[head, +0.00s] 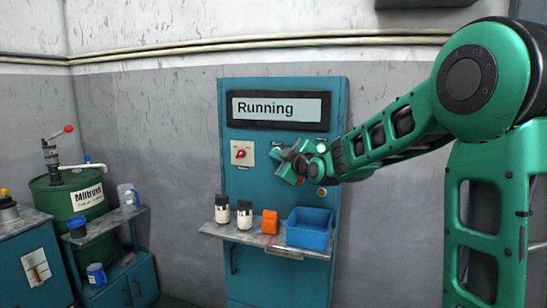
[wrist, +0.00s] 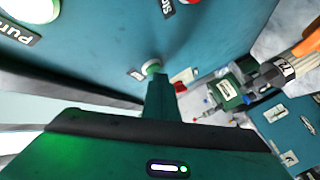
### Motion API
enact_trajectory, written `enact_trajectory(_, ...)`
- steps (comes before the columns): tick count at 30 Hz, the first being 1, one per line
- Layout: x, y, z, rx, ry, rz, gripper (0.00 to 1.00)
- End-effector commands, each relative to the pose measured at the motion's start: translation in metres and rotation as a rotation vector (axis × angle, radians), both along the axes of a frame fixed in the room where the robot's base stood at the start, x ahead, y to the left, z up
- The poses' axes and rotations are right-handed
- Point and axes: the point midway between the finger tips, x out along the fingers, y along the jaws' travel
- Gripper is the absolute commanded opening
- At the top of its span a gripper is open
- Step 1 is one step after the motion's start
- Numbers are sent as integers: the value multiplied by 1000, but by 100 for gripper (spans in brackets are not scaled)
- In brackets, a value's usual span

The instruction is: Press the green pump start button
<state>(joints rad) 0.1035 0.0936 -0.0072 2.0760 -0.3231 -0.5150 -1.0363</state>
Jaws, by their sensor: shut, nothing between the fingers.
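The teal control panel (head: 283,83) has a display (head: 278,108) that reads "Running". My gripper (head: 287,162) is in front of its button area, hiding part of it. In the wrist view my gripper (wrist: 158,84) is shut and empty. Its fingertips are at a small green round button (wrist: 150,66) with a pale rim. They overlap its edge; I cannot tell whether they press it. The label beside it is too small to read. A larger pale, green-rimmed round control (wrist: 32,8) shows at the upper left of the wrist view.
A red rotary switch (head: 241,153) is left of my gripper. Below, a shelf (head: 222,231) holds two bottles, an orange block (head: 270,222) and a blue bin (head: 309,228). A green drum (head: 68,203) stands at the left. The wall between drum and panel is clear.

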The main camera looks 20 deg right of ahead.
Motion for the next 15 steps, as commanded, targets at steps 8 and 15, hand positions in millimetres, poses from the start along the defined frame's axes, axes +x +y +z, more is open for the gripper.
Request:
enact_trajectory(8,-6,4,0,0,0,0,0)
enact_trajectory(15,-13,9,0,-1,0,-1,0)
